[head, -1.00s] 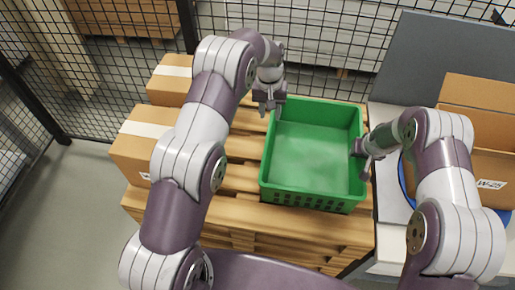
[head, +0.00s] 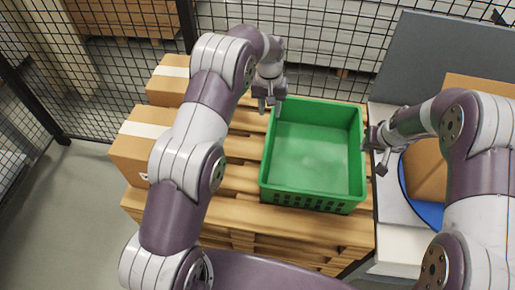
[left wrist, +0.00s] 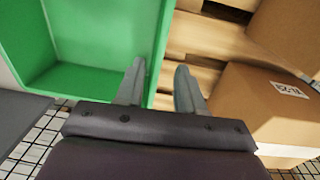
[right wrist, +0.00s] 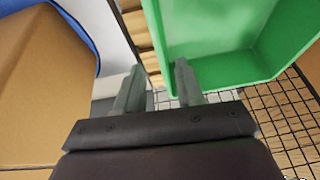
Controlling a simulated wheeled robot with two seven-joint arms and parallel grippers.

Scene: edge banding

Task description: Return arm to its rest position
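My left gripper (head: 268,106) is at the back left corner of the green crate (head: 262,190), above the pallet. In the left wrist view its two fingers (left wrist: 160,88) are apart, with the crate's wall near one finger and nothing held. My right gripper (head: 376,163) is at the right side of the crate. In the right wrist view its fingers (right wrist: 154,85) are apart and empty, with the crate's rim (right wrist: 222,86) close to one finger. The crate looks empty and stands upright on the pallet.
The wooden pallet (head: 290,222) carries the crate and two cardboard boxes (head: 140,145) at its left. At the right, a cardboard box (head: 426,170) sits on a blue round surface (head: 431,213) on a light table. A black wire mesh fence (head: 105,95) stands behind.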

